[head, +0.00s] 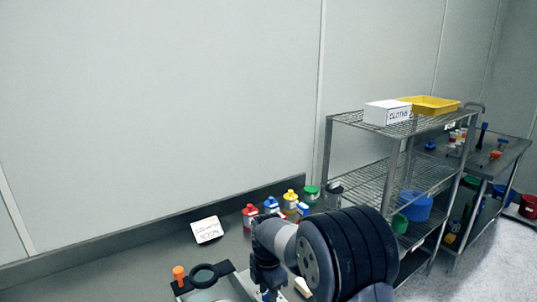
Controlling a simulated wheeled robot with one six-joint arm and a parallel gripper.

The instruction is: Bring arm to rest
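My arm reaches in from the bottom of the head view, with a large black ribbed joint closest to the camera. Its grey end bends down to my gripper (266,277), a dark shape low over the grey worktop (130,262). The fingertips are too small and partly cut off at the bottom edge, so I cannot tell whether they are open or shut or hold anything.
Several small bottles with red, blue, yellow and green caps (290,203) stand behind my arm. A white sign (207,230) leans left of them. An orange-knobbed device (179,277) sits at lower left. A wire shelf (410,125) with a cloths box (388,112) and yellow tray (430,104) stands right.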

